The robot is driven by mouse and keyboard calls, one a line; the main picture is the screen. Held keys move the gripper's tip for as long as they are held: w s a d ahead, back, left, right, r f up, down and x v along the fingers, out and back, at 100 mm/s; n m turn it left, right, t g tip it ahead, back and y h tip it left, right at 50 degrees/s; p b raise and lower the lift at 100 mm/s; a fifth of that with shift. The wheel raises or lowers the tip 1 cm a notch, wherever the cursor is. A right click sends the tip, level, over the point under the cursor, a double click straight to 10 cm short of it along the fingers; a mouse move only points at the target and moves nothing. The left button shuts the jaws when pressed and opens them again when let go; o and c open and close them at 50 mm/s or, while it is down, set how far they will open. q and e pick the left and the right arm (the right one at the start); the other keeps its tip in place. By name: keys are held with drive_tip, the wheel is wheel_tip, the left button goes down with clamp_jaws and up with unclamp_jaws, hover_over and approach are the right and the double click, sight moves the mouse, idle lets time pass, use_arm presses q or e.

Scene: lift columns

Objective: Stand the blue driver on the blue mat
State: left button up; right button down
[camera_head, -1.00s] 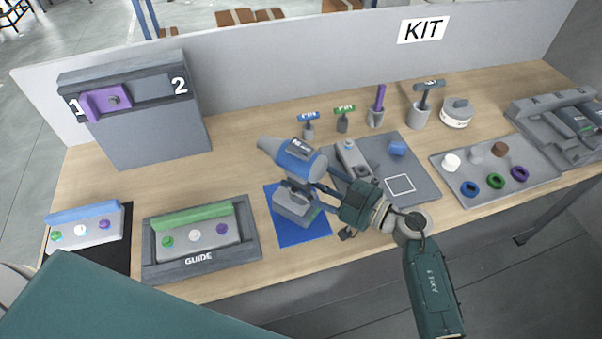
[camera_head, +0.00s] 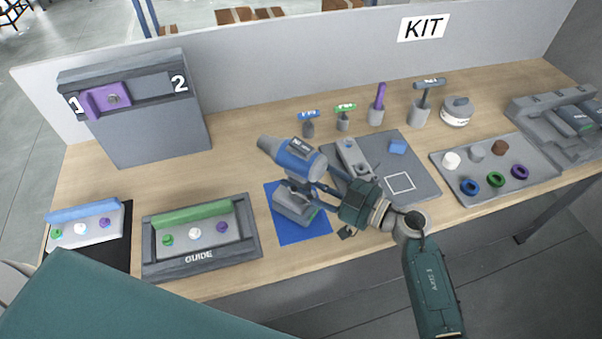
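The blue driver (camera_head: 302,159) is upright over the blue mat (camera_head: 312,232), its grey battery foot (camera_head: 292,207) within the mat's outline. Whether the foot touches the mat or hangs just above it is hard to tell. My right gripper (camera_head: 299,186) reaches in from the right at handle height. Its fingers appear shut around the driver's handle, and the grip is partly hidden behind the driver's body and fingers. My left gripper is not in view.
A grey tray with a white square (camera_head: 425,187) lies to the right of the mat. The GUIDE tray (camera_head: 250,241) lies close on its left. Small blue and green T-handled tools (camera_head: 308,127) (camera_head: 343,123) stand behind. Bare table (camera_head: 235,165) lies behind the driver.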

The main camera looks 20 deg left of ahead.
drive_tip(key=shift+r, duration=0.1)
drive_tip(key=c, duration=0.9)
unclamp_jaws()
drive_tip(key=shift+f, duration=0.35)
drive_tip(key=v, duration=1.2)
drive_tip(key=shift+r, duration=0.25)
